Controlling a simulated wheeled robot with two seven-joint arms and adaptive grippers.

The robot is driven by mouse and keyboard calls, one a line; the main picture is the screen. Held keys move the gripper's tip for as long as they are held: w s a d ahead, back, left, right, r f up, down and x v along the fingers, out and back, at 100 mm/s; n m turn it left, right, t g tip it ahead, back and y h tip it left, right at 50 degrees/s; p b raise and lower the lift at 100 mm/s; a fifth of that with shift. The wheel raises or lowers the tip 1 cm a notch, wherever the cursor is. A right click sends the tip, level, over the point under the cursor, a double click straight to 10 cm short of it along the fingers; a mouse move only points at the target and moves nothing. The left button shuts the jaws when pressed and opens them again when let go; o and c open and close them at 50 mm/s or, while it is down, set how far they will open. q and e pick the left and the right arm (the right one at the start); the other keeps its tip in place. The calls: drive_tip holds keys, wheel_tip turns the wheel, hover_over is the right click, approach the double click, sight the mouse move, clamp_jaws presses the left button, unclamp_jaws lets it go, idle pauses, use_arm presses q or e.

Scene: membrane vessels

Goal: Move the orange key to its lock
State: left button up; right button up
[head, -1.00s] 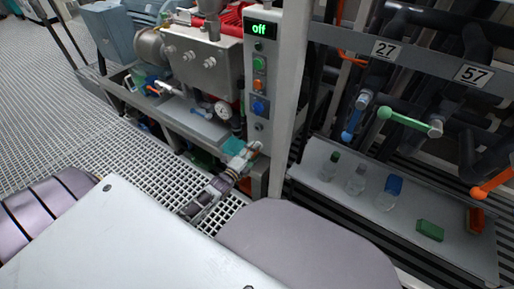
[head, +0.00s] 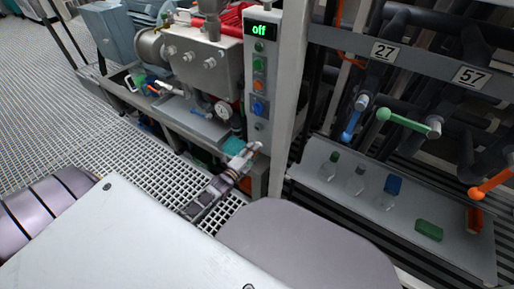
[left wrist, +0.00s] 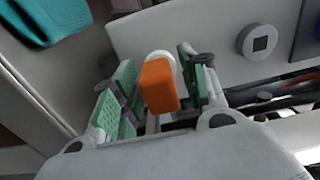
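The orange key (left wrist: 160,87) is between the fingers of my left gripper (left wrist: 157,92) in the left wrist view. A white round fitting (left wrist: 159,56) is right behind it on the pale panel; I cannot tell whether the key sits in it. My left gripper looks open, its green pads on either side of the key. In the head view my left gripper (head: 250,153) is at the lower end of the control panel, and the key cannot be made out. A round lock with a square hole (left wrist: 258,42) is beside the key on the panel. My right gripper is out of view.
The control panel (head: 261,80) shows "off" and has green, orange and blue buttons. A teal cloth (head: 235,146) lies left of my gripper. Bottles and a green block (head: 429,230) stand on the right shelf (head: 340,190), below coloured valve handles.

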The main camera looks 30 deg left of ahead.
use_arm(q)
clamp_jaws()
drive_tip(key=shift+s, duration=0.1)
drive_tip(key=shift+s+p, duration=0.65)
drive_tip(key=shift+s, duration=0.2)
drive_tip(key=shift+s+a+p, duration=0.2)
drive_tip(key=shift+s+p, duration=1.05)
drive_tip(key=shift+s, duration=0.85)
